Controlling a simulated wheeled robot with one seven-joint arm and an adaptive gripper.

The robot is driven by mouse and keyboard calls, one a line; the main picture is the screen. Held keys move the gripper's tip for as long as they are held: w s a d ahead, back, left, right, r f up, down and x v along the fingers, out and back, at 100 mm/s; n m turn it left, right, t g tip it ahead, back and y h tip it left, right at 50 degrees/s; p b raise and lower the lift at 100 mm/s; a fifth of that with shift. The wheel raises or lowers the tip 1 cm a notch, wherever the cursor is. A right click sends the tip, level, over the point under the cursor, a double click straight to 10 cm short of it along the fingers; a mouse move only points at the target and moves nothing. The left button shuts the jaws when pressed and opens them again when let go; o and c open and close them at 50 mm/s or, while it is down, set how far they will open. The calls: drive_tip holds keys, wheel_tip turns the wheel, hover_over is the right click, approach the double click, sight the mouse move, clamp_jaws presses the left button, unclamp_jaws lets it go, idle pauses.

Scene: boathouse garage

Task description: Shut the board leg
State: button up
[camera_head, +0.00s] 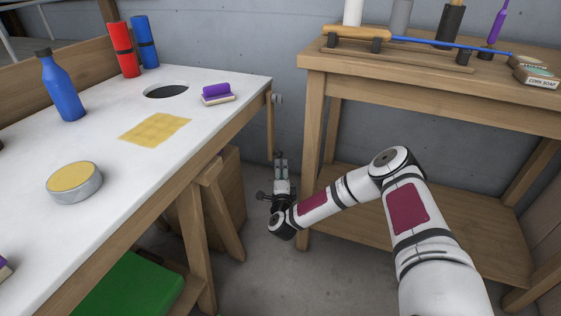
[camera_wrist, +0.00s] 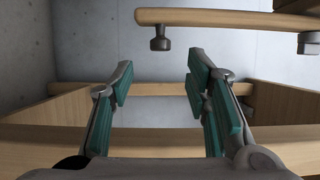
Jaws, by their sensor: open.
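The white-topped board (camera_head: 205,90) runs along the left. A slim wooden leg (camera_head: 269,125) hangs upright below its far right corner, with a small grey knob (camera_head: 278,98) beside it near the top. My gripper (camera_head: 281,160) is low, close to the leg's lower end, and points towards the wall. In the wrist view my gripper (camera_wrist: 160,65) is open, its teal-padded fingers apart with nothing between them. A wooden bar (camera_wrist: 220,18) with a dark knob (camera_wrist: 160,40) crosses beyond and above the fingertips; I cannot tell surely whether it is the leg.
A wooden workbench (camera_head: 440,75) with a lower shelf stands on the right, its front leg near my arm. Trestle legs (camera_head: 222,210) and a green box (camera_head: 130,285) are under the board. A blue bottle (camera_head: 63,88) and a tin (camera_head: 75,182) stand on it.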

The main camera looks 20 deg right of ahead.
sight(281, 157)
drive_tip(key=b+x, duration=0.2)
drive_tip(key=x, duration=0.6)
clamp_jaws()
